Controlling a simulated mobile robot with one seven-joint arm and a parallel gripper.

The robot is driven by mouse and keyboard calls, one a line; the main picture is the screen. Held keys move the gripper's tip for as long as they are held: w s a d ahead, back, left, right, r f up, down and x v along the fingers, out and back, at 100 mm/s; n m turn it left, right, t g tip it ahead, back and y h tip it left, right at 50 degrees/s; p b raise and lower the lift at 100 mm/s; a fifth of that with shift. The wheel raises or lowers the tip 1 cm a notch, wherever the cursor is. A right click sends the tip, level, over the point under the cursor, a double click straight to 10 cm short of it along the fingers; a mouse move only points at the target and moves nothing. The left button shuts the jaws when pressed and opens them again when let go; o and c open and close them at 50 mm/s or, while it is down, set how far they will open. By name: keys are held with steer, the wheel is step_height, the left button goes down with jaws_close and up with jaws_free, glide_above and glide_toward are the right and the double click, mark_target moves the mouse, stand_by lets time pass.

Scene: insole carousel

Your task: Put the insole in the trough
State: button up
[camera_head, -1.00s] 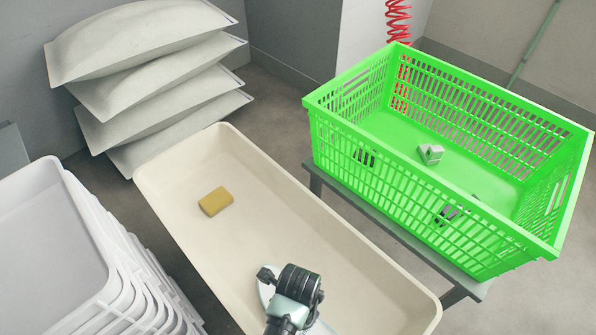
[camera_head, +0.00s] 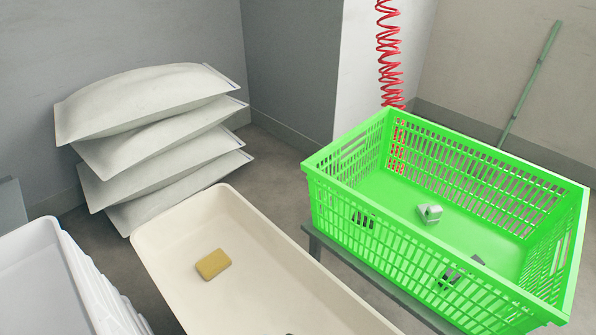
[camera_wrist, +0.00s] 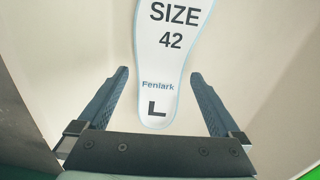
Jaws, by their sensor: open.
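The insole (camera_wrist: 168,60) is white with a pale blue edge and reads "SIZE 42", "Fenlark" and "L" in the wrist view. Its heel end lies between the two fingers of my gripper (camera_wrist: 159,74), with a gap on each side. My gripper is open and not holding it. The insole lies over a beige surface that looks like the trough floor; whether the fingers touch the floor I cannot tell. The trough (camera_head: 172,232) is long and cream-coloured, at the lower middle of the head view. The insole is out of frame there.
A yellow block (camera_head: 213,264) lies in the trough. A green crate (camera_head: 440,262) with small grey and dark items stands on a stand at the right. White stacked trays (camera_head: 45,285) are at the lower left, and several stacked sacks (camera_head: 150,110) lie behind the trough.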

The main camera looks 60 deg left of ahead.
step_height(320, 180, up, 10)
steer(key=p, duration=0.4)
steer(key=w+r+n+t+y, duration=0.3)
steer(key=w+r+n+t, duration=0.35)
steer(key=w+r, duration=1.35)
steer(key=w+d+r+n+t, duration=0.1)
steer(key=w+d+r+t, duration=0.1)
steer(key=w+r+t, duration=0.35)
steer(key=w+d+r+t, duration=0.2)
steer(key=d+r, duration=0.1)
steer(key=r, duration=0.6)
steer(key=s+d+r+n+t+h, duration=0.1)
steer(key=s+d+r+t, duration=0.3)
steer(key=r, duration=0.8)
steer(key=s+d+r+n+t+h, duration=0.1)
steer(key=s+d+r+n+t, duration=0.3)
steer(key=r, duration=0.8)
steer(key=s+d+r+n+t+h, duration=0.1)
steer(key=s+d+r+t, duration=0.3)
steer(key=r, duration=0.8)
steer(key=shift+d+r+n+t, duration=0.35)
steer(key=shift+d+n+t, duration=0.35)
steer(key=shift+d, duration=0.35)
